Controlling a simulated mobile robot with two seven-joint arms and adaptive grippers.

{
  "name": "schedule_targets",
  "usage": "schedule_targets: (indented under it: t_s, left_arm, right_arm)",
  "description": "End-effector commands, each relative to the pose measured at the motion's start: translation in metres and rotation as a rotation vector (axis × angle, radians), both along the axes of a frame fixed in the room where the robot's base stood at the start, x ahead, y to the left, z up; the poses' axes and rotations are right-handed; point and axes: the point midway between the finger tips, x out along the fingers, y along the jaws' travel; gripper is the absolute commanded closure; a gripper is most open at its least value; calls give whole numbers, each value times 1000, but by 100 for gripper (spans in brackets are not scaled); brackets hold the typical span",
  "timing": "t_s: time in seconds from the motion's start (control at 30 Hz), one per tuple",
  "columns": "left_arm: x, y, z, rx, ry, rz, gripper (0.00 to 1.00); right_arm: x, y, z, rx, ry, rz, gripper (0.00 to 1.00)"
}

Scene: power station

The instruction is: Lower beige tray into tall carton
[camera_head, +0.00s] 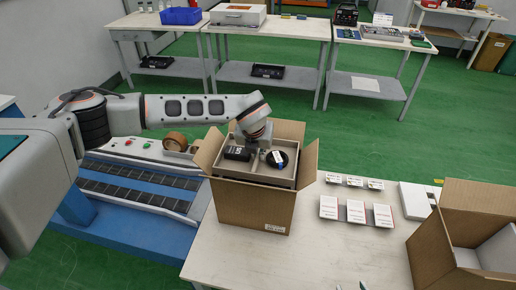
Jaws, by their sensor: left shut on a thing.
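The tall carton (250,210) stands upright with its flaps open at the left end of the near table. The beige tray (284,182) sits level in the carton's mouth, with its rim showing near the flaps. A black box-shaped item (237,153) and a round black item (277,159) with a white and blue part lie in the tray. My left gripper (254,146) reaches down over the tray's far side and is shut on it; its fingertips are mostly hidden. How deep the tray's underside sits is hidden by the carton.
A second open carton (465,240) stands at the table's right. Several white cards (355,211) and a white box (416,200) lie between the cartons. A blue conveyor (135,185) adjoins on the left. The table front (330,255) is mostly clear.

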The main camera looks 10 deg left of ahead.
Motion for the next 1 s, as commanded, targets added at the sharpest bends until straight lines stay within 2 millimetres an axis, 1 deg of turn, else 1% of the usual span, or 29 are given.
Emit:
schedule_targets:
  t_s: [0.03, 0.17, 0.3, 0.4, 0.6, 0.93, 1.0]
  left_arm:
    - [0, 0, -9, 0, 0, 0, 100]
    - [0, -1, -25, 0, 1, 0, 100]
    - [0, -1, -43, -1, 1, 0, 100]
    - [0, -1, -51, -1, 1, 0, 100]
    - [0, -1, -60, -1, 0, 0, 100]
    - [0, -1, -61, -1, -1, 0, 100]
    - [0, -1, -61, -1, -1, 0, 79]
  right_arm:
    - [1, 3, -2, 4, -5, 6, 60]
    - [1, 5, -8, 6, -8, 8, 60]
    - [-1, 3, -25, 2, 0, 7, 60]
    - [-4, 1, -35, -1, 8, 7, 60]
    - [-8, 0, -46, -5, 20, 6, 60]
    - [-6, 0, -43, -4, 15, 5, 60]
    - [-5, 0, -42, -3, 12, 5, 60]
